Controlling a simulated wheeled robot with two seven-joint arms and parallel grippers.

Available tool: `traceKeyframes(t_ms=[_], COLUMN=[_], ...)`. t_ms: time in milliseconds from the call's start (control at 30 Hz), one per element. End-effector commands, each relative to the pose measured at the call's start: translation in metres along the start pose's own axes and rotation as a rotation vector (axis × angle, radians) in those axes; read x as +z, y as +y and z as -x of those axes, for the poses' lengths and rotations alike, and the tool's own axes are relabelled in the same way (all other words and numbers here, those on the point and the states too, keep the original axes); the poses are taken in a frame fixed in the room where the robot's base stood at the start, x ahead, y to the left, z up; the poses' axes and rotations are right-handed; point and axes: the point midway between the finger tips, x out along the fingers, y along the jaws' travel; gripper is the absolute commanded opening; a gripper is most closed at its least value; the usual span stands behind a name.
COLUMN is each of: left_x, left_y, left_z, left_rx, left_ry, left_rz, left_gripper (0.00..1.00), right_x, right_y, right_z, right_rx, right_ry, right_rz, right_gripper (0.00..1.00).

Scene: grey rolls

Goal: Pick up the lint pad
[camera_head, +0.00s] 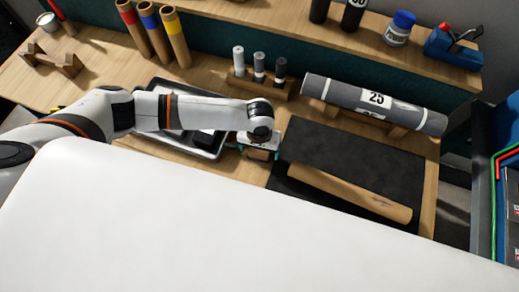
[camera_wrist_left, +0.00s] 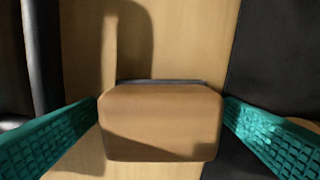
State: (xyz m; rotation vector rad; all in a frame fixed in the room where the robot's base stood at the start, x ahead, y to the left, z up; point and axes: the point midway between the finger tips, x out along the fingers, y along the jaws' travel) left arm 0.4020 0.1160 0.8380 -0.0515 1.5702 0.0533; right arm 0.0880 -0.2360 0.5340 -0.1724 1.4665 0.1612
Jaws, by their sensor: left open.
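The lint pad, a tan rounded block (camera_wrist_left: 160,125) with a thin dark edge along its far side, lies in the middle of the left wrist view. My left gripper (camera_head: 259,153) is open above the bench. Its green ridged fingers (camera_wrist_left: 161,100) show in the left wrist view, one on each side of the block with their tips near its sides. I cannot tell whether they touch it. In the head view my gripper and wrist mostly hide the block. My right gripper is not in view.
A black mat (camera_head: 355,155) with a brown roll (camera_head: 348,192) lies right of my gripper. A grey tray (camera_head: 213,152) is close on the left. A grey roll (camera_head: 345,93) and a rack of small cylinders (camera_head: 262,84) stand behind. A white surface (camera_head: 230,235) fills the foreground.

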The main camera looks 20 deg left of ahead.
Motion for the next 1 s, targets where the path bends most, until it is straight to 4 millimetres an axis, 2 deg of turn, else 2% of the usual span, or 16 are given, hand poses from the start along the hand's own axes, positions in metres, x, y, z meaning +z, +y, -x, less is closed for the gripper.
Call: traceKeyframes(t_ms=[100, 400, 633, 733, 1000], left_x=[0.0, 0.0, 0.0, 0.0, 0.001], left_y=[0.0, 0.0, 0.0, -0.001, -0.001], left_z=[0.0, 0.0, 0.002, 0.009, 0.06], left_rx=[0.0, -0.001, -0.001, -0.002, -0.005], left_ry=[0.0, 0.0, 0.0, -0.001, -0.003], left_rz=[-0.001, -0.001, -0.001, -0.001, -0.001], left_gripper=[0.89, 0.4, 0.4, 0.4, 0.4], right_x=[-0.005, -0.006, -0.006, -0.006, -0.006], right_y=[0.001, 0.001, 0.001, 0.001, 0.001], right_z=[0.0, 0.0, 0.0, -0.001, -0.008], right_rx=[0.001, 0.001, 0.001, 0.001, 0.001], right_ry=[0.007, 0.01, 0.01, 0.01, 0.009], right_rz=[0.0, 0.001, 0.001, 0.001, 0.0], right_gripper=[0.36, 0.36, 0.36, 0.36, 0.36])
